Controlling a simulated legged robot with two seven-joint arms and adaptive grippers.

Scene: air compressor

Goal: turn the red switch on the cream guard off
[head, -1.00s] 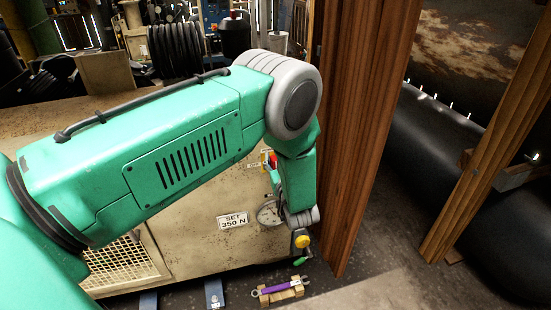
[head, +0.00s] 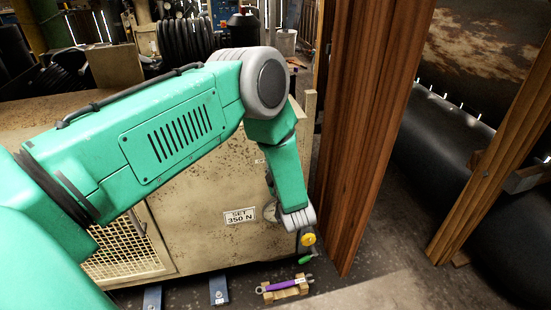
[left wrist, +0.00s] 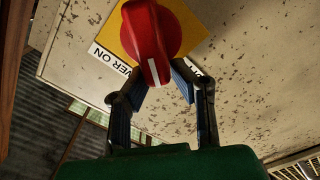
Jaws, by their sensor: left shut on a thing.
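In the left wrist view the red switch (left wrist: 152,38) sits on a yellow plate (left wrist: 188,18) on the cream guard (left wrist: 250,70). A white line on its handle points down in that view, between two labels. The left label (left wrist: 108,60) reads "VER ON" in its visible part; the right one is mostly covered by a finger. My left gripper (left wrist: 160,82) is shut on the lower end of the switch handle, one finger on each side. In the head view my left arm hides the switch and the gripper in front of the guard (head: 195,240). My right gripper is out of view.
A white "SET 350 N" sign (head: 240,216) and a partly hidden gauge (head: 269,211) are on the guard. A yellow knob (head: 308,239) is below my wrist. A purple wrench (head: 285,284) lies on wooden blocks on the floor. A wooden post (head: 375,130) stands close right.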

